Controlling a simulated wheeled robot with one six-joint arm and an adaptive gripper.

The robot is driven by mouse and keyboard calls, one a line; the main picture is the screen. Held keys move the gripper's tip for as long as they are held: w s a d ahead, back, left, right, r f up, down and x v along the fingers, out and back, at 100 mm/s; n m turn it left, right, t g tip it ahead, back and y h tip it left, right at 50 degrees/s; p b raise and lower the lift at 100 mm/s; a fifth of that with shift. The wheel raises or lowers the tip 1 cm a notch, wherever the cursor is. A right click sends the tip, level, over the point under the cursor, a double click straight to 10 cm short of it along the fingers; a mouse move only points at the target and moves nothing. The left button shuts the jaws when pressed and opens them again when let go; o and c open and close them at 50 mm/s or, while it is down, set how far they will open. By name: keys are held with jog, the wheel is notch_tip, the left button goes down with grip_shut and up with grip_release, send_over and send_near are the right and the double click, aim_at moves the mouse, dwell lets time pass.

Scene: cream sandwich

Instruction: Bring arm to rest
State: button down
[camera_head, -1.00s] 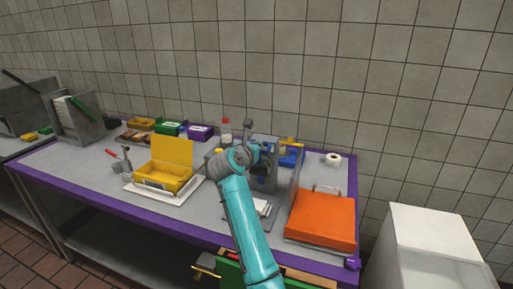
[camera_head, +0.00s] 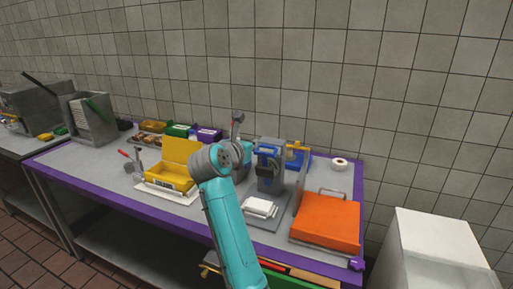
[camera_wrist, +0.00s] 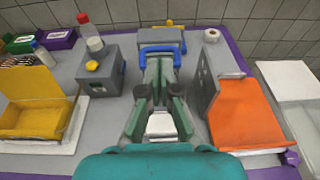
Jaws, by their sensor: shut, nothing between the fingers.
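My teal arm (camera_head: 228,225) rises from the bottom of the head view to a grey joint over the workbench; the gripper is mostly hidden behind it there. In the wrist view my gripper (camera_wrist: 160,72) points away over the bench, its grey-green fingers together and empty. Beyond the fingertips is a grey device with a blue handle (camera_wrist: 172,47). A white stack (camera_wrist: 161,125) shows below, between the finger linkages. No contact between the gripper and anything is visible.
A yellow open box (camera_head: 180,152) lies left of the arm, and an orange box (camera_head: 325,222) right. A grey press (camera_head: 269,178) stands behind, with a bottle (camera_wrist: 90,33) beside it in the wrist view. A white cabinet (camera_head: 430,240) stands off the bench. Tiled wall closes the back.

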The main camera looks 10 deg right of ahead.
jog(key=s+d+f+n+t+h, duration=0.25)
jog(key=s+d+f+n, duration=0.25)
jog(key=s+f, duration=0.6)
jog(key=s+d+f+n+t+h, duration=0.1)
jog(key=s+d+f+n+h, duration=0.55)
jog(key=s, duration=0.75)
jog(key=s+a+f+n+y, duration=0.3)
jog(key=s+n+y, duration=0.3)
jog(key=s+n, duration=0.4)
jog(key=s+a+f+n+y, duration=0.3)
jog(key=s+f+n+y, duration=0.2)
jog(key=s+n, duration=0.6)
jog(key=s+a+f+n+y, duration=0.3)
jog(key=s+n+y, duration=0.4)
jog(key=s, duration=1.3)
jog(key=f+n+g, duration=0.1)
jog(key=n, duration=0.3)
jog(key=shift+a+f, duration=0.15)
